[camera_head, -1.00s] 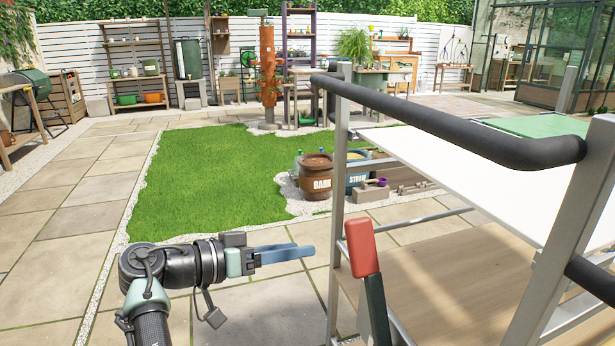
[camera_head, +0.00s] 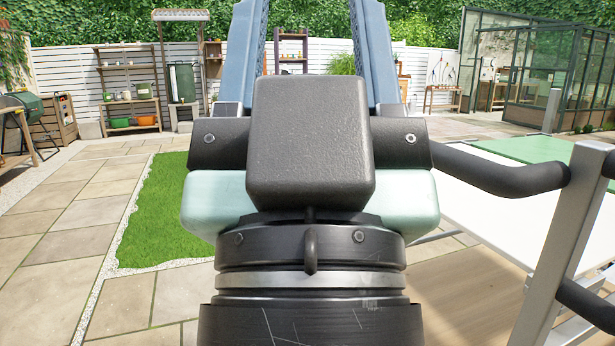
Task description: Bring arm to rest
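My gripper (camera_head: 311,25) fills the middle of the head view, very close to the camera, with the arm's wrist rising from the bottom edge. Its two blue-grey fingers point up and stand wide apart, with their tips cut off by the top edge. Nothing shows between the fingers except the background of fence, shelf and hedge. The gripper is empty as far as I can see.
A cart with a white top (camera_head: 505,215), a green panel (camera_head: 540,138) and a black handle rail (camera_head: 505,172) stands close on the right. Paving (camera_head: 70,215) and a lawn (camera_head: 150,215) lie open on the left. A greenhouse (camera_head: 540,70) stands at the back right.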

